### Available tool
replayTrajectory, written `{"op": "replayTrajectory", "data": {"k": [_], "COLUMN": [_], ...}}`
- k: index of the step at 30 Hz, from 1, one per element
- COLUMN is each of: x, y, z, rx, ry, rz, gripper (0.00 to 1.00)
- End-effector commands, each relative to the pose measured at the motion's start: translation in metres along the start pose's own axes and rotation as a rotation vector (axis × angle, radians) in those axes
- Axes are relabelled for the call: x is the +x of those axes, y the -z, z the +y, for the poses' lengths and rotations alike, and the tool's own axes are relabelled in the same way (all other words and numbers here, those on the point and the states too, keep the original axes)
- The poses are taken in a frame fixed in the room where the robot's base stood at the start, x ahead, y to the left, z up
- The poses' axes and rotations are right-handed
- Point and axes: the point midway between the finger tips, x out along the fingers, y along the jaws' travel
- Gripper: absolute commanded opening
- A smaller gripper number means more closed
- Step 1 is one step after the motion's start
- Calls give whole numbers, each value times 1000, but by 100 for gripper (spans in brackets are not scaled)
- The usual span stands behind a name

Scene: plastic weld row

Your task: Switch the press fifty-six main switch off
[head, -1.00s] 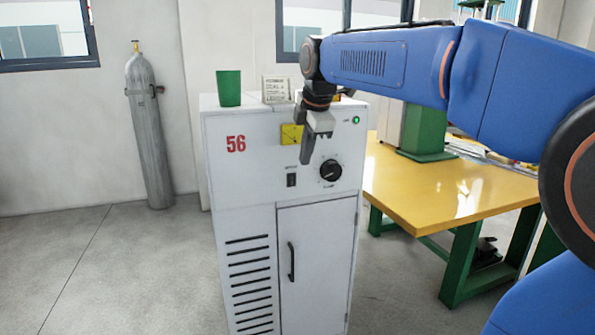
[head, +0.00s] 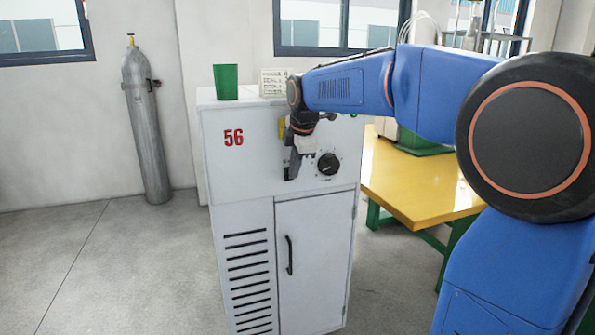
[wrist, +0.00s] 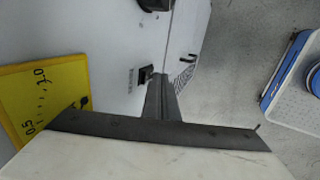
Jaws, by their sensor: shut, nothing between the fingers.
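The white press cabinet (head: 235,178) bears a red 56 (head: 233,137). The small black rocker switch (head: 288,174) on its front panel is largely hidden behind my fingers in the head view. In the wrist view the switch (wrist: 147,73) shows beside a small label too blurred to read. My gripper (head: 294,168) is shut and empty, its tip pointing down at the switch. In the wrist view its fingers (wrist: 160,98) end right beside the switch. I cannot tell whether they touch it, or which way the rocker is set.
A black knob (head: 329,163) sits right of the switch, and a yellow gauge (wrist: 40,100) is above it. A yellow table (head: 410,190) is on the right, a gas cylinder (head: 147,125) on the left.

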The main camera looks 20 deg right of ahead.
Motion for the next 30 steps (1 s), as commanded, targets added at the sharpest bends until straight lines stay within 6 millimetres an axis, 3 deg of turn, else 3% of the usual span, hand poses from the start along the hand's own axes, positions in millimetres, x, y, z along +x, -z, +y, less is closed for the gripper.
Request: {"op": "replayTrajectory", "data": {"k": [30], "x": [2], "y": [0], "z": [15], "rx": [0], "ry": [0], "rz": [0], "gripper": [0]}}
